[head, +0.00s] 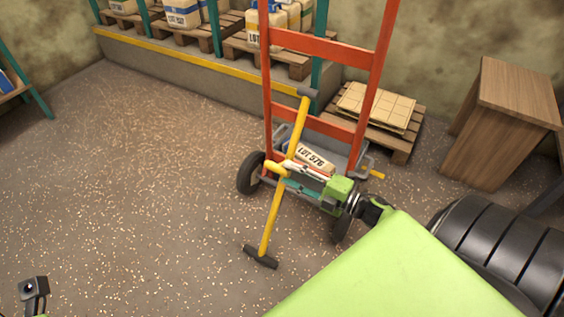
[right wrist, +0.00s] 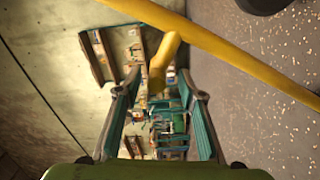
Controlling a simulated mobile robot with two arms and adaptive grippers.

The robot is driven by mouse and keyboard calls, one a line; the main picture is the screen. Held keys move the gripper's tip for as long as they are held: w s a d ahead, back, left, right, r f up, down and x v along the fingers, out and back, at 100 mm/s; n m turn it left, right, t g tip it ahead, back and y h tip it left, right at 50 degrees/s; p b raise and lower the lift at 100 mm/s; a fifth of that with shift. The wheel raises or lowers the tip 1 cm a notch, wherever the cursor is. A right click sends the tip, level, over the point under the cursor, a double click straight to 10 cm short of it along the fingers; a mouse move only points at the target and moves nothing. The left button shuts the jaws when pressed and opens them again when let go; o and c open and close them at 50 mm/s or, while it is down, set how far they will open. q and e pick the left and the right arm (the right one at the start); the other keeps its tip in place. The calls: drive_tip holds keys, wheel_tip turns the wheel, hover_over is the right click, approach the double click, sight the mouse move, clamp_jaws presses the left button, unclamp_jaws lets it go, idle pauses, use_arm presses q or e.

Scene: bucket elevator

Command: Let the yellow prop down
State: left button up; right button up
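The yellow prop (head: 270,222) is a long bar with dark end pieces. It leans across the front of the orange hand truck (head: 318,46), its lower end near the floor. A short yellow stub sticks out from its middle. My right gripper (head: 280,169) is at that stub. In the right wrist view, the stub (right wrist: 163,65) lies between the fingertips of my right gripper (right wrist: 160,80), with gaps beside it; the fingers are apart. The prop's bar (right wrist: 235,53) crosses beyond the tips.
A sack marked LOT 576 (head: 312,157) lies on the hand truck's base. A raised ledge (head: 190,72) with loaded pallets runs along the back. The floor at left is clear.

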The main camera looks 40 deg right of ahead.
drive_tip(key=v, duration=0.8)
